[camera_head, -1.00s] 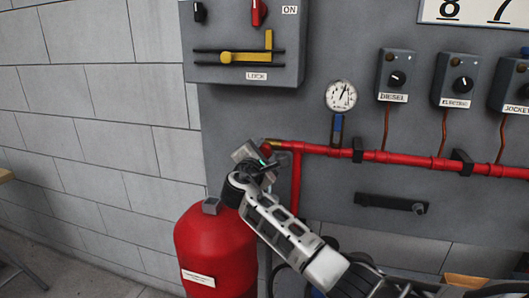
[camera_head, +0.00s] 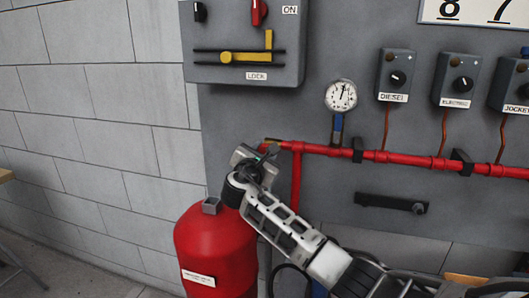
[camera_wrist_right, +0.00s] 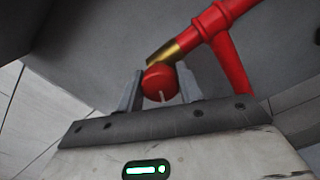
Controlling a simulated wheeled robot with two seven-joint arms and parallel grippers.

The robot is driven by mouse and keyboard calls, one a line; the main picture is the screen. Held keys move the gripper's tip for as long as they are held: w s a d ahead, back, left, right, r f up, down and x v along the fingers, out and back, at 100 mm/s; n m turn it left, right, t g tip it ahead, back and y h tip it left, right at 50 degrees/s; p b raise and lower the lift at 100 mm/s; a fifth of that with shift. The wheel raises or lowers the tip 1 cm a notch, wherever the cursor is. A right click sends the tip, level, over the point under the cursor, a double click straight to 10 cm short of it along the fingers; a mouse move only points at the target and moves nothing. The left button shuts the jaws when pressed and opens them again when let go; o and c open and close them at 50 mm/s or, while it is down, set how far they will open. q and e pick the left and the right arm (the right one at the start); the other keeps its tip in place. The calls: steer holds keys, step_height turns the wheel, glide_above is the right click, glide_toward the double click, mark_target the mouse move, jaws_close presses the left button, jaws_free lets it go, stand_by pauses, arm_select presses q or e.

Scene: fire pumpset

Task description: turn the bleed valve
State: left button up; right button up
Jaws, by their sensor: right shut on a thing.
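The bleed valve shows in the right wrist view as a round red knob (camera_wrist_right: 160,82) with a pale line on its face, at the end of a brass fitting (camera_wrist_right: 164,52). My right gripper (camera_wrist_right: 160,92) is shut on the knob, with one finger on each side of it. In the head view my right gripper (camera_head: 258,157) is at the left end of the red pipe (camera_head: 330,150), and it hides the knob there. My left gripper is not in view.
A red tank (camera_head: 213,245) stands below my right gripper. A pressure gauge (camera_head: 341,96) sits above the pipe. A grey switch box (camera_head: 245,70) with a yellow lever hangs above. A black handle (camera_head: 385,202) is on the panel below the pipe.

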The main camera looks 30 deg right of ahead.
steer(key=shift+f, duration=0.1)
steer(key=o, duration=1)
arm_select(q)
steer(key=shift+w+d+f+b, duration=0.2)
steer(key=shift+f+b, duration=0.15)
steer(key=shift+b, duration=0.65)
arm_select(e)
steer(key=v, duration=1.6)
